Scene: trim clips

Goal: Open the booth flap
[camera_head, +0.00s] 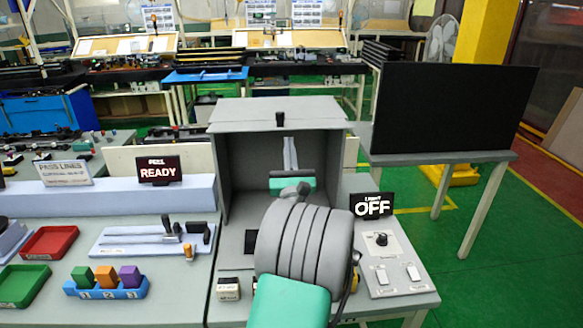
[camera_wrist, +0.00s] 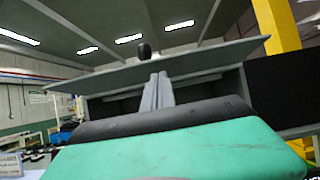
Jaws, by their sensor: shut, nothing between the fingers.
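The grey booth (camera_head: 220,185) stands on the bench at centre, its front open so the inside shows. Its flap (camera_head: 245,115) is a grey panel lifted at the top, near level, with a dark knob (camera_head: 280,118) at its front edge. The wrist view shows the flap (camera_wrist: 215,58) from low in front, with the knob (camera_wrist: 144,50) above it. My gripper (camera_head: 289,142) points upward in front of the opening, fingers together and empty, just below the knob. In the wrist view the gripper (camera_wrist: 158,80) reaches near the flap's edge; I cannot tell whether they touch. My arm hides part of the booth's inside.
Left are a "READY" sign (camera_head: 159,170), a tool plate (camera_head: 140,240), a blue block holder (camera_head: 105,290), a red tray (camera_head: 48,243) and a green tray (camera_head: 22,285). Right are an "OFF" sign (camera_head: 371,206), a switch panel (camera_head: 385,265) and a black screen (camera_head: 450,108).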

